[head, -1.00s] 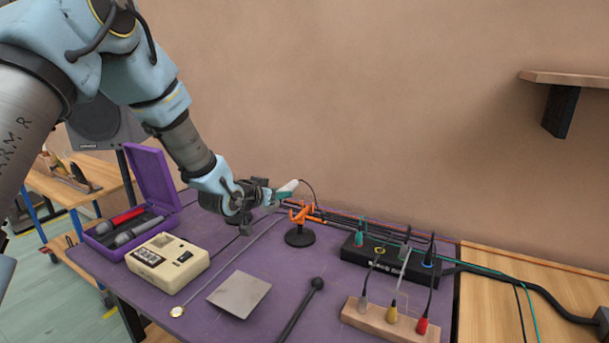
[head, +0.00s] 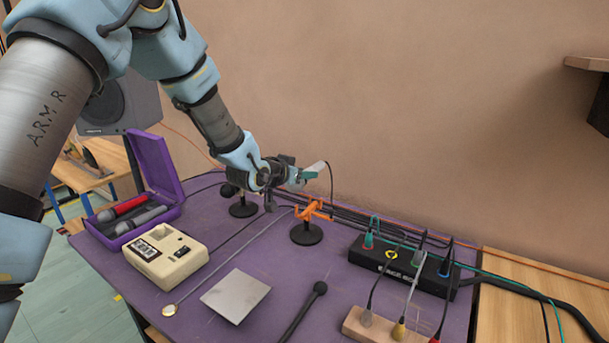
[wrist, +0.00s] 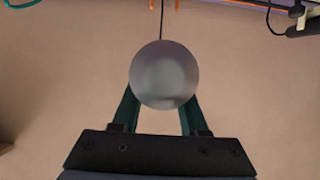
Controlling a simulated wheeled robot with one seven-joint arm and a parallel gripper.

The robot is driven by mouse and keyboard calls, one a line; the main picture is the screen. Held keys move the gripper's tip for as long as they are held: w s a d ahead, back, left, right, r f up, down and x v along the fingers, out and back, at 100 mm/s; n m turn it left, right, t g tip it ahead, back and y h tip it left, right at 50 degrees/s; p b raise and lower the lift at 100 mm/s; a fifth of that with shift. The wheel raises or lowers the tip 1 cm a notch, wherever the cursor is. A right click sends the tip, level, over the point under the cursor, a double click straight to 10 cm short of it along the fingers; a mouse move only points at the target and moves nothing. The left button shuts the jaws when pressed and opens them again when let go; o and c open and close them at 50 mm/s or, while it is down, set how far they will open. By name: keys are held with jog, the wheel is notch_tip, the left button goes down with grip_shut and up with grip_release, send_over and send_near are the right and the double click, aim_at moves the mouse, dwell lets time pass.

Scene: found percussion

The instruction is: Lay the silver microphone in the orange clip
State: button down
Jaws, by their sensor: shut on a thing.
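The silver microphone (head: 318,169) is held in my gripper (head: 304,176), in the air above and slightly behind the orange clip as the head view shows it. A thin dark cable hangs from its far end. In the wrist view its round grey end (wrist: 164,74) sits between the green fingers and hides most of the grip. The orange clip (head: 316,210) stands empty on a black stand with a round base (head: 306,234). The microphone and the clip appear apart.
A purple case (head: 160,188) holds a red and a grey microphone. Another black stand (head: 244,209) is under my gripper. Cables run along the wall.

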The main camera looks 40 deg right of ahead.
aim_at(304, 213)
jog(key=shift+f+b, duration=4.1)
jog(key=shift+f, duration=0.7)
jog(key=shift+f+b, duration=0.1)
jog(key=shift+b, duration=0.2)
jog(key=shift+c, duration=1.8)
grip_release()
jog(key=shift+a, duration=0.1)
